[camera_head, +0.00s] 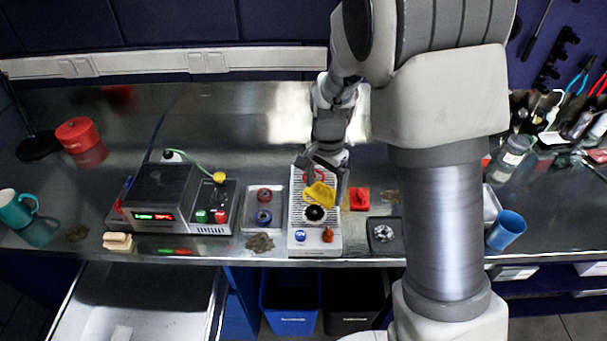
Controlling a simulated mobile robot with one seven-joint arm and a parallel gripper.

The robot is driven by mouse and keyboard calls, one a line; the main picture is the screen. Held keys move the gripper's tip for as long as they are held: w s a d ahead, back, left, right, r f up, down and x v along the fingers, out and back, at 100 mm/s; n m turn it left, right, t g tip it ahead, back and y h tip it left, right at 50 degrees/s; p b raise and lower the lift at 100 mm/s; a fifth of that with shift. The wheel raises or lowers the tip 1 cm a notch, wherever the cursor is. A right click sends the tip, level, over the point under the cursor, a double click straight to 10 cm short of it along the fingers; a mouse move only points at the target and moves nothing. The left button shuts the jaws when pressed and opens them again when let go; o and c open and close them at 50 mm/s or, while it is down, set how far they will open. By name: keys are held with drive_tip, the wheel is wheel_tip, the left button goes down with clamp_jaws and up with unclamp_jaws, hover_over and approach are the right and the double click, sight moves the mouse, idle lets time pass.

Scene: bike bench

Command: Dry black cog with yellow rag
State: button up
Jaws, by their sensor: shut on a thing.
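The yellow rag (321,193) is held in my gripper (321,176), which is shut on it. The rag hangs over the white ribbed tray (297,240) near the bench's front. The black cog (316,213) lies on that tray just in front of the rag, toward the bench edge. The rag's lower edge is close to the cog's far side; I cannot tell whether they touch. My gripper's fingertips are partly hidden by the rag and wrist.
A red cloth (359,200) lies right of the tray, and a dark square device (384,235) stands near the edge. A small tray (251,222) with round parts and a control box (170,200) are left. A blue cup (507,229) is at right. An open drawer (100,300) juts out front left.

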drive_tip(key=shift+r+p, duration=0.7)
drive_tip(key=shift+r, duration=0.5)
drive_tip(key=s+d+f+n+b, duration=0.1)
drive_tip(key=s+d+f+n, duration=0.1)
drive_tip(key=d+f+n, duration=0.4)
drive_tip(key=shift+d+n, duration=0.75)
drive_tip(key=shift+n, duration=0.65)
